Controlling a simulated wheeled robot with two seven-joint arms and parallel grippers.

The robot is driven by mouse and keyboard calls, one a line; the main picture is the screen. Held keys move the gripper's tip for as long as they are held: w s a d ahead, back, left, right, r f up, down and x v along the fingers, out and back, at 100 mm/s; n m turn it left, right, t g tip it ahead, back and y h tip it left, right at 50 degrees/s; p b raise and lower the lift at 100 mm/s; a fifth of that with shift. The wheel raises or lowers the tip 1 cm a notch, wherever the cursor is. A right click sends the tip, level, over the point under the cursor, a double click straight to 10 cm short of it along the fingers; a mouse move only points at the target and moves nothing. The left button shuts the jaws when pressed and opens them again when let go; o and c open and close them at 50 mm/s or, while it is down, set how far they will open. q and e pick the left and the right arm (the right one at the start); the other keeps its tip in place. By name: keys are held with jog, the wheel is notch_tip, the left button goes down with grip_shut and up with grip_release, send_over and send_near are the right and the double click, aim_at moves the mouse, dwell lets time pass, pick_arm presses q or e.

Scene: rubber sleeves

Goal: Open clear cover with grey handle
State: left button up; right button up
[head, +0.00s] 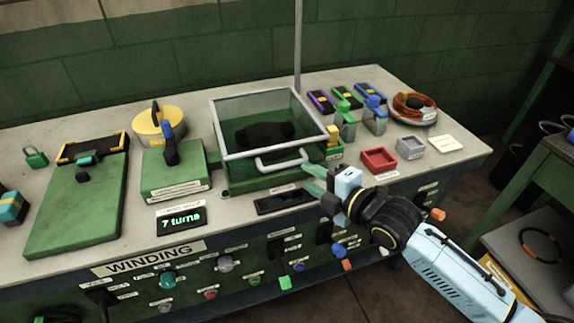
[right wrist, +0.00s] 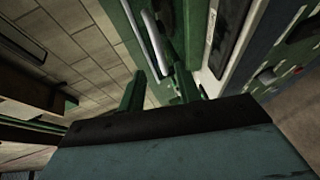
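The clear cover (head: 222,123) has a grey frame and lies down over a green box (head: 262,181) in the middle of the bench. Its grey handle (head: 282,165) sticks out at the front edge. A dark round shape shows through the cover. My right gripper (head: 312,179) is just right of the handle, near the box's front right corner, with its green fingers apart and pointing left. The right wrist view shows the two fingers (right wrist: 158,90) apart, with a grey bar, likely the handle, beyond them. I see nothing held. My left gripper is not in view.
Small coloured clamps (head: 374,115), a red tray (head: 379,160) and a grey tray (head: 411,146) lie to the right. The front panel carries knobs and switches (head: 284,278) below the gripper.

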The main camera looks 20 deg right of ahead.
aim_at(289, 166)
jog(key=x, duration=0.8)
jog(key=shift+w+a+b, duration=0.1)
jog(key=shift+w+b, duration=0.15)
jog(key=shift+b, duration=0.1)
grip_shut()
